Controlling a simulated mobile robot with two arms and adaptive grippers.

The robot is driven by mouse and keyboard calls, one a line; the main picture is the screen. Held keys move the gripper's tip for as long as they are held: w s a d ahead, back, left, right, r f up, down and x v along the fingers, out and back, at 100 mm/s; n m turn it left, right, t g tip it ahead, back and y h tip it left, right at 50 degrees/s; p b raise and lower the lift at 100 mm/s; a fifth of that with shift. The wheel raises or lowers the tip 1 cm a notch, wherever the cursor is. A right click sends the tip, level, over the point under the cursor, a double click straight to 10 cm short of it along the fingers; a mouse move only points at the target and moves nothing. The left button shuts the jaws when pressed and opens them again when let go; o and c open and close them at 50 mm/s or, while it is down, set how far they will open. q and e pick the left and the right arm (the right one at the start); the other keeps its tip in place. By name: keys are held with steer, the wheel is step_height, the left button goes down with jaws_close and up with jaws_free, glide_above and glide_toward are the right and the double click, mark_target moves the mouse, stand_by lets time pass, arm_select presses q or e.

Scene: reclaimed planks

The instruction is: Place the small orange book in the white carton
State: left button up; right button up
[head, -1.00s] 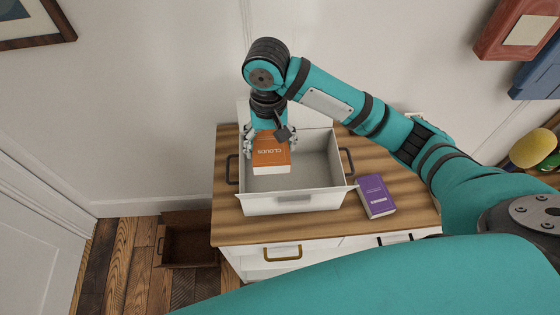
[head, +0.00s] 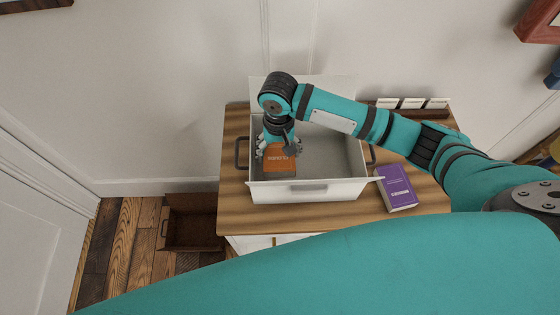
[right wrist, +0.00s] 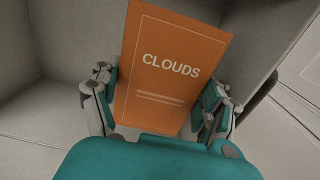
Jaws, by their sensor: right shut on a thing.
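The small orange book (head: 280,159), marked CLOUDS, is inside the white carton (head: 310,191), in its left part. It fills the middle of the right wrist view (right wrist: 170,70), between the two fingers. My right gripper (head: 278,148) reaches down into the carton and is shut on the book's sides; it also shows in the right wrist view (right wrist: 160,108). The carton stands open on the wooden-topped cabinet, with grey walls inside. I cannot tell whether the book touches the carton's floor. My left gripper is not in view.
A purple book (head: 397,188) lies on the cabinet top (head: 240,207) to the right of the carton. A brown box (head: 191,229) stands on the floor at left. Several small white cards (head: 411,103) stand at the cabinet's back right.

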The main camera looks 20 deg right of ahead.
mark_target(279, 150)
steer(key=shift+f, duration=3.25)
steer(key=shift+f, duration=0.15)
steer(key=o, duration=1.3)
steer(key=shift+o, duration=0.2)
step_height(279, 150, up, 12)
steer(key=shift+r, duration=0.2)
